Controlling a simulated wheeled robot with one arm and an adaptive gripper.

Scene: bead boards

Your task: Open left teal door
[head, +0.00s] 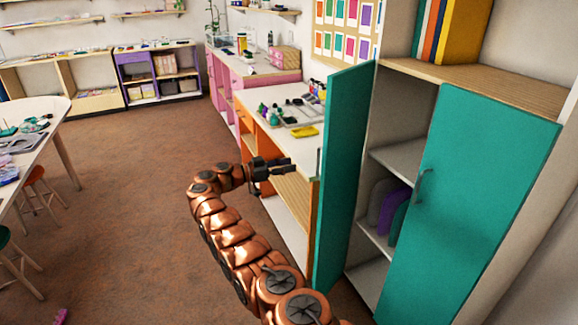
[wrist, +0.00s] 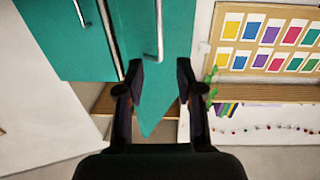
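The left teal door (head: 340,180) of the tall cabinet stands swung open, roughly edge-on in the head view, with shelves visible behind it. The right teal door (head: 470,200) has a grey curved handle (head: 422,185) and hangs at the cabinet's right side. My gripper (head: 290,166) is left of the left door, pointing toward its outer face. In the wrist view my gripper (wrist: 160,78) is open, its two fingers apart. A metal handle (wrist: 159,30) on a teal panel (wrist: 178,30) shows just ahead between the fingertips; I cannot tell whether they touch it.
An orange desk (head: 246,138) with a yellow tray (head: 305,131) and small items stands behind my gripper, close to the left door. A white table (head: 62,112) with stools is at the far left. The brown carpet (head: 130,200) between is mostly clear.

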